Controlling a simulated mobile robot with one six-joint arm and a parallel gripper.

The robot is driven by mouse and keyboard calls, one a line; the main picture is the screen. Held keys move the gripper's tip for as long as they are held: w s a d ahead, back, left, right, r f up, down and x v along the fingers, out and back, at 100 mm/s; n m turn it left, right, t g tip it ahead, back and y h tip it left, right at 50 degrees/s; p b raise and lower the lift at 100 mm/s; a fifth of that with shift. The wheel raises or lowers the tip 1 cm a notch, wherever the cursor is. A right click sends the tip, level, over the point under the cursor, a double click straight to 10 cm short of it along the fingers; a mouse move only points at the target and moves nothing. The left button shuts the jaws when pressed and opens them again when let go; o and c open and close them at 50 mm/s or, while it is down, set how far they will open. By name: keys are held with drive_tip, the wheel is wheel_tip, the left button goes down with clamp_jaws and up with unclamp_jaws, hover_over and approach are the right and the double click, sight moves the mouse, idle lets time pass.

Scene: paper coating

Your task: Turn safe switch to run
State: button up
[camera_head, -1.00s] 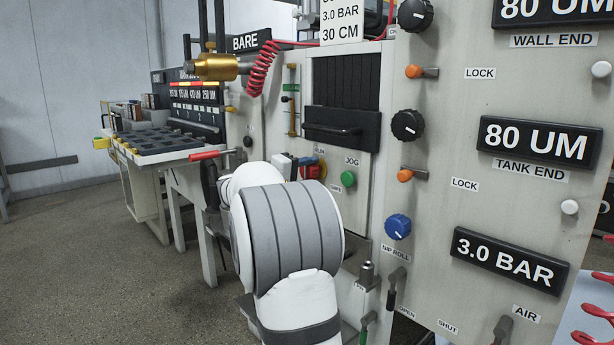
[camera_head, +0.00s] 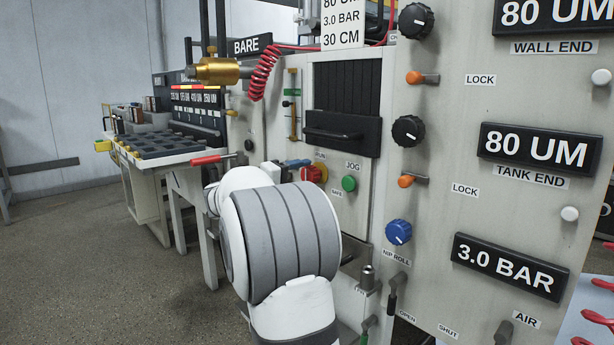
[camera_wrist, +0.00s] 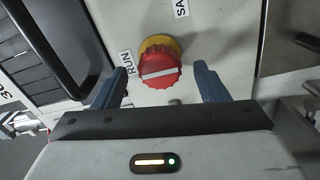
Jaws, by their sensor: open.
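The safe switch is a round red knob (camera_wrist: 160,66) with a white bar across its face and a yellow ring behind it. In the wrist view the bar lies nearly level, slanting slightly up to the right. The RUN label (camera_wrist: 126,63) is left of the knob and the SAFE label (camera_wrist: 182,8) is above it. The knob also shows in the head view (camera_head: 315,173), beyond my arm. My gripper (camera_wrist: 160,72) is open, with one blue-grey finger on each side of the knob and visible gaps. In the head view my arm hides most of the gripper.
A black-framed shutter with a handle (camera_head: 334,133) is beside the switch. A green JOG button (camera_head: 349,183) and blue NIP ROLL knob (camera_head: 398,232) are to the right. A red-handled lever (camera_head: 208,159) projects on the left. Open floor lies at the lower left.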

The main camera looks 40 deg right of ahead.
drive_tip(key=shift+s+a+p, duration=0.2)
drive_tip(key=shift+a+p, duration=0.2)
drive_tip(key=shift+a, duration=1.8)
drive_tip(key=s+a+r+y+p, duration=0.3)
drive_tip(key=s+a+y+p, duration=0.3)
drive_tip(key=s+a+p, duration=0.3)
drive_tip(key=s+a+r+t+y+p, duration=0.1)
drive_tip(key=s+a+r+y+p, duration=0.3)
drive_tip(key=s+a+p, duration=0.5)
drive_tip(key=s+a+r+n+y+p, duration=0.1)
drive_tip(key=s+a+r+y+p, duration=0.3)
drive_tip(key=s+a+y+p, duration=0.4)
drive_tip(key=s+a+p, duration=0.1)
drive_tip(key=p, duration=0.6)
drive_tip(key=shift+a+r, duration=0.15)
drive_tip(key=shift+a, duration=0.3)
